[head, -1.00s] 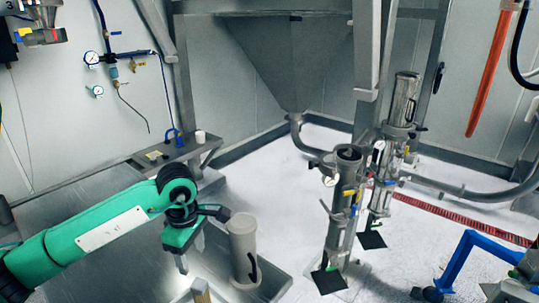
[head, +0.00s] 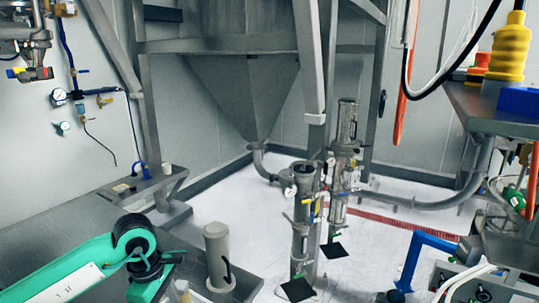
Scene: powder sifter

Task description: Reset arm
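My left arm, green with dark joints, comes in from the lower left. The wrist end of my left gripper (head: 148,289) reaches the bottom edge of the head view, over the steel table. Its fingertips are cut off, so I cannot see whether it is open or holds anything. A grey cylinder with a dark handle (head: 217,255) stands to the right of it, apart from it. My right gripper cannot be made out in this view.
A steel hopper (head: 245,90) stands at the back. Two upright metal pipe assemblies, one front (head: 304,220) and one behind (head: 343,165), stand on the white floor. A blue frame (head: 418,255) is at lower right. A bench with yellow (head: 511,50) and blue items is at upper right.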

